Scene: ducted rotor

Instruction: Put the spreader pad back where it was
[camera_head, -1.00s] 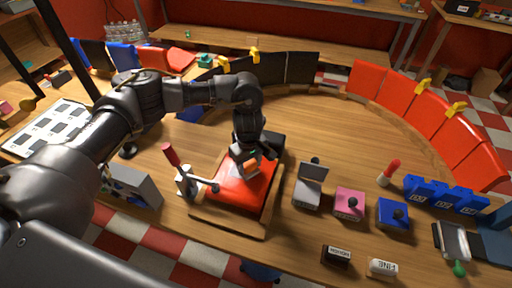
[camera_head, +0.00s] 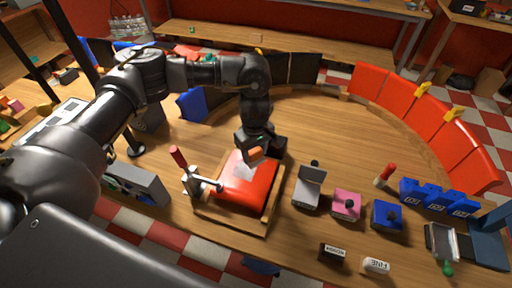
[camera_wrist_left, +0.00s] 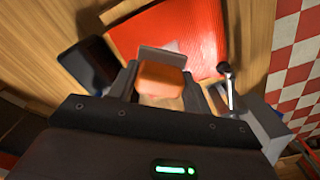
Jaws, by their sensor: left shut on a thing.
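My left gripper (camera_head: 256,153) is shut on a small orange block, which I take to be the spreader pad (camera_head: 255,154). In the left wrist view the orange block (camera_wrist_left: 161,80) sits between the fingers (camera_wrist_left: 160,92), with a thin grey plate (camera_wrist_left: 162,56) at its far side. The gripper is over the far part of a red panel (camera_head: 245,190) lying on a wooden board (camera_head: 228,226). I cannot tell whether the plate touches the panel. My right gripper is not in view.
A lever clamp with a red handle (camera_head: 178,157) stands left of the panel. A grey open-lidded box (camera_head: 308,190), a pink box (camera_head: 346,203) and a blue box (camera_head: 386,214) stand to the right. Curved red panels (camera_head: 425,115) line the far right. The table's middle is clear.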

